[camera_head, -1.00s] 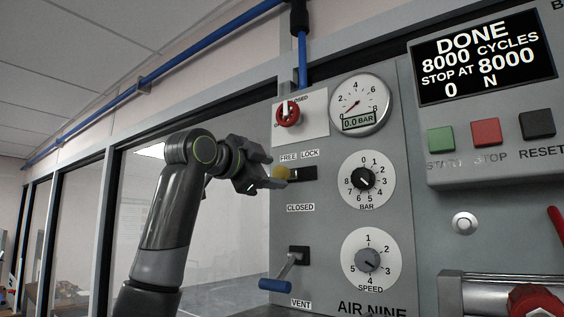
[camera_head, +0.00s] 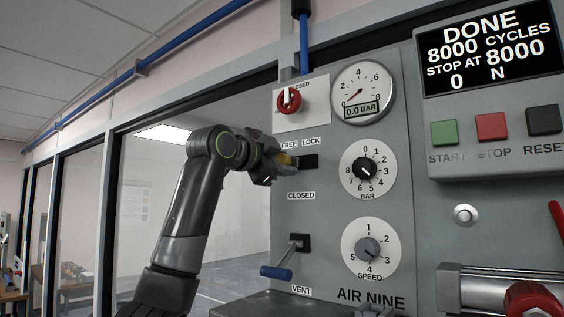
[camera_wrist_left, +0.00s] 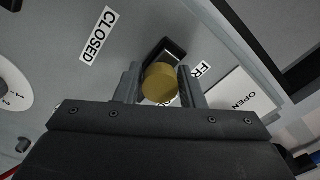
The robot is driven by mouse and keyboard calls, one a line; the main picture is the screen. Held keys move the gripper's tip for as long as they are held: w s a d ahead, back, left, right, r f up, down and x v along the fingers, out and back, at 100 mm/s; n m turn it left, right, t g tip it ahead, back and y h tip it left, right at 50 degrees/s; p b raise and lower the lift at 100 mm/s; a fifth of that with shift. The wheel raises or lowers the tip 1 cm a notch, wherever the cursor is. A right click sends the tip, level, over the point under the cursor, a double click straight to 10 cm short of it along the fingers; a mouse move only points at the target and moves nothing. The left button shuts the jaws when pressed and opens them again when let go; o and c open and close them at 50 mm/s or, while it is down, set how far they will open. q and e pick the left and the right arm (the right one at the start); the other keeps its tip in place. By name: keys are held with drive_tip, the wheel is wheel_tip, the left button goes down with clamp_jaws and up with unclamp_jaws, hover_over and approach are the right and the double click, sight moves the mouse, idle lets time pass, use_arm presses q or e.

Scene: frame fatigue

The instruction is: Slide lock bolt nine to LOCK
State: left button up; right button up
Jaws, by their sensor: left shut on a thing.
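The lock bolt's yellow knob (camera_head: 286,160) sits at its dark slot (camera_head: 308,162) under the FREE and LOCK labels on the grey panel. My left gripper (camera_head: 280,165) is shut on the knob, at the FREE side of the slot. In the left wrist view the round knob (camera_wrist_left: 160,84) lies between the two fingers, with the dark slot (camera_wrist_left: 172,50) behind it. The fingers hide part of the knob in the head view. The LOCK label (camera_head: 311,142) is to the right of the knob. My right gripper is not in view.
A blue-handled lever (camera_head: 278,270) juts out below, above the VENT label. A red rotary valve (camera_head: 289,100) and a pressure gauge (camera_head: 362,93) are above. BAR (camera_head: 367,168) and SPEED (camera_head: 368,248) dials are to the right. A display (camera_head: 487,48) reads DONE.

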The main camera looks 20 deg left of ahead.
sight(308, 162)
use_arm(q)
clamp_jaws()
drive_tip(key=d, duration=0.2)
drive_tip(key=s+d, duration=0.1)
drive_tip(key=shift+s+d+b, duration=0.2)
drive_tip(key=shift+d+b, duration=0.15)
drive_tip(key=shift+b, duration=0.05)
drive_tip(key=o, duration=0.7)
unclamp_jaws()
drive_tip(key=shift+c, duration=0.2)
drive_tip(key=o, duration=0.3)
drive_tip(key=shift+d, duration=0.15)
drive_tip(key=shift+o, duration=0.2)
